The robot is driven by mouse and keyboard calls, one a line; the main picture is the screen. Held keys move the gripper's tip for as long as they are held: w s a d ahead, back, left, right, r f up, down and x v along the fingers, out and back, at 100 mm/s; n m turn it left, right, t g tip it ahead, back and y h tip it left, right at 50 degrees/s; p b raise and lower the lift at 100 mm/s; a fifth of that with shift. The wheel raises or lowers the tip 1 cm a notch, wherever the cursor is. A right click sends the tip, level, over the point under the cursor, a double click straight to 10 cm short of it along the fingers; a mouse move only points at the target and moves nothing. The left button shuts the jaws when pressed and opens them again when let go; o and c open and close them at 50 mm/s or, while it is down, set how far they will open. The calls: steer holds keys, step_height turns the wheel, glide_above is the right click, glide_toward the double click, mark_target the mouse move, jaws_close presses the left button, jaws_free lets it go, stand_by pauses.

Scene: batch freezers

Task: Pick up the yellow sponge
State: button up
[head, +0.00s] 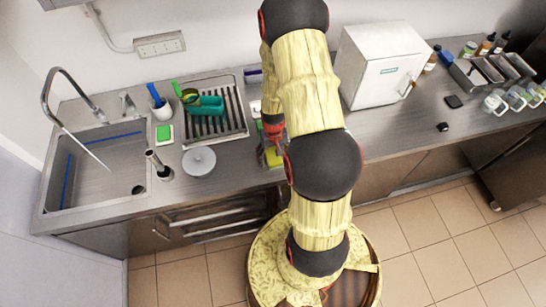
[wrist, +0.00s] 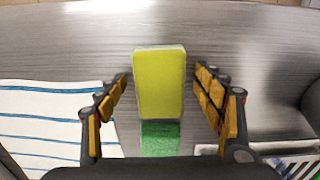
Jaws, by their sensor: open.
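The yellow sponge (wrist: 160,85) is a flat-looking yellow block in the middle of the wrist view, with a green part (wrist: 160,139) showing at its near end. My gripper (wrist: 162,88) is open, with one finger on each side of the sponge and a visible gap to both. In the head view the yellow sponge (head: 273,158) shows small at the counter's front edge, partly hidden by my arm. My gripper (head: 272,132) is also mostly hidden there. I cannot tell how far above the counter the fingers are.
A white cloth with blue stripes (wrist: 40,125) lies left of the sponge in the wrist view. In the head view, a dish rack (head: 237,110), a white lid (head: 199,161) and the sink (head: 95,170) are to the left. A white box-shaped appliance (head: 378,65) stands to the right.

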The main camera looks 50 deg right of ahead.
steer(key=shift+c, duration=0.3)
steer(key=c, duration=1.1)
steer(key=shift+o, duration=0.2)
